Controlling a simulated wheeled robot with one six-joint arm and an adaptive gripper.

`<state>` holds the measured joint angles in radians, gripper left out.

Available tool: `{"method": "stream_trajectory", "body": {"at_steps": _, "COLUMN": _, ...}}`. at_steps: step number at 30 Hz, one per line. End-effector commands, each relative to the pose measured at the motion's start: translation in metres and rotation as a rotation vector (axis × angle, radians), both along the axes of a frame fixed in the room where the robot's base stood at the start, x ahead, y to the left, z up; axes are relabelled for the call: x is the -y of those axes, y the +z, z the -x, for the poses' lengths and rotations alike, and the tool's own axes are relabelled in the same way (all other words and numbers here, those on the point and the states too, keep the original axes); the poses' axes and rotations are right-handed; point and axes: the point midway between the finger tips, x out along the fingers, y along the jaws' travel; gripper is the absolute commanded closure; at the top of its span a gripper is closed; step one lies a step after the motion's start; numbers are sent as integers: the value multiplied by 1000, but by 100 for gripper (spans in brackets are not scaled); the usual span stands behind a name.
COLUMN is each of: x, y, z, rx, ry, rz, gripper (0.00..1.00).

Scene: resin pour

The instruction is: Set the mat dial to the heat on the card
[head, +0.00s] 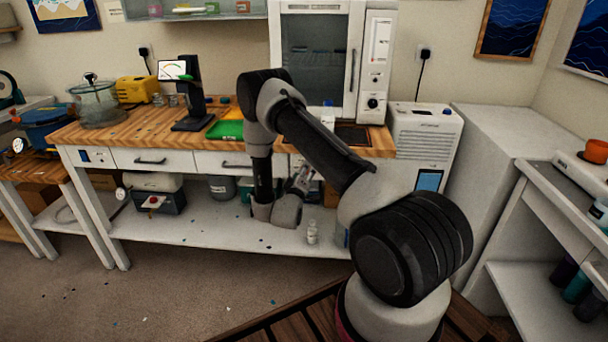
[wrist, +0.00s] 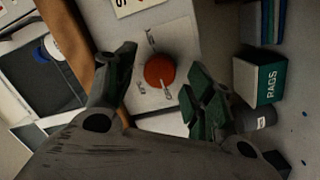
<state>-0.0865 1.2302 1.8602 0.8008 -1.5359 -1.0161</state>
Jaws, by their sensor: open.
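In the wrist view an orange-red round dial (wrist: 158,68) sits on a pale panel with small dark words around it. A thin pale mark shows on its lower part, but the words are too blurred to read surely. My gripper (wrist: 161,64) is open, with one finger to either side of the dial; I cannot tell whether they touch it. In the head view my gripper (head: 299,182) is at the worktable's front, and my arm hides the dial.
The wooden worktop (head: 145,128) is above my gripper. A RAGS box (wrist: 262,82) stands right of the fingers in the wrist view, with a dark cylinder (wrist: 255,118) beside it. A small white bottle (head: 312,232) stands on the lower shelf (head: 215,228). The floor in front is open.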

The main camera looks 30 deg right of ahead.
Motion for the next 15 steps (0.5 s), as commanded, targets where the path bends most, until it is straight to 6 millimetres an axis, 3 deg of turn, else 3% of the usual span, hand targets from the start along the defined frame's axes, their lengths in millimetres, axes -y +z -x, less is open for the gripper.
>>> {"method": "stream_trajectory", "body": {"at_steps": 9, "x": 2, "y": 0, "z": -3, "rx": -1, "ry": 2, "rz": -1, "gripper": 48}}
{"method": "stream_trajectory", "body": {"at_steps": 15, "x": 2, "y": 0, "z": -3, "rx": 0, "ry": 2, "rz": -1, "gripper": 84}}
